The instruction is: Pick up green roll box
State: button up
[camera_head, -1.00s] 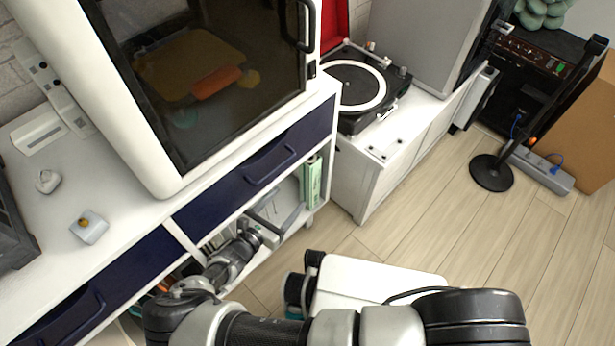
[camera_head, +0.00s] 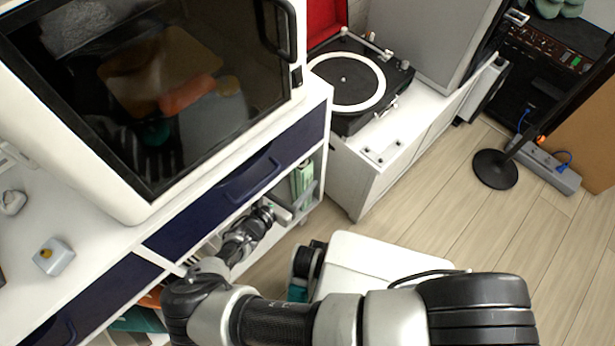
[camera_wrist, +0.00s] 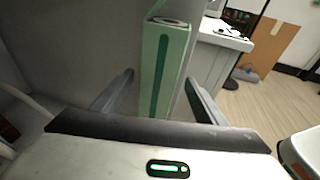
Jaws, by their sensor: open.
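The green roll box (camera_wrist: 163,62) is a tall, pale green box with a darker green stripe and a roll end showing at its top. It stands upright in the open shelf bay below the drawers, at the right end. In the head view the box (camera_head: 301,178) is partly hidden by my gripper. My gripper (camera_head: 300,203) reaches into that bay. In the wrist view my gripper (camera_wrist: 160,97) is open, with one finger on each side of the box's lower part. I see no clear contact between the fingers and the box.
The white cabinet (camera_head: 316,105) has navy drawers (camera_head: 250,180) just above the bay. A white enclosed machine (camera_head: 120,190) stands on top. A turntable (camera_head: 350,80) sits on a white unit (camera_head: 357,175) to the right.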

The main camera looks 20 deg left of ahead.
jog(key=shift+s, duration=0.15)
jog(key=c, duration=1.6)
jog(key=shift+r, duration=0.1)
grip_shut()
